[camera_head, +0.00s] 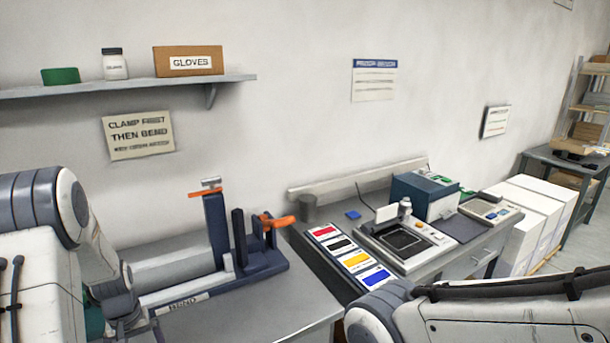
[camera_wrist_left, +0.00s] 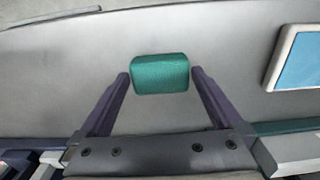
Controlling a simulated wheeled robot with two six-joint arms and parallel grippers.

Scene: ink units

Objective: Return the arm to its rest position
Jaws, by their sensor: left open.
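My left gripper (camera_wrist_left: 159,74) shows in the left wrist view with its two dark fingers spread apart. A teal block (camera_wrist_left: 160,82) lies on a grey surface (camera_wrist_left: 225,45) in line with the gap between the fingertips. Bare grey shows on both sides of the block, so neither finger appears to touch it. My left arm (camera_head: 60,225) comes in from the left in the head view, and its gripper is hidden there. My right arm (camera_head: 480,310) crosses the lower right corner of the head view; its gripper is out of the picture.
A dark blue clamp-and-bend fixture (camera_head: 215,235) with orange handles stands on the grey bench (camera_head: 255,310) beside my left arm. To the right are a tray of coloured ink pads (camera_head: 345,255), a grey device (camera_head: 405,240) and white boxes (camera_head: 535,205). A shelf (camera_head: 130,84) hangs above.

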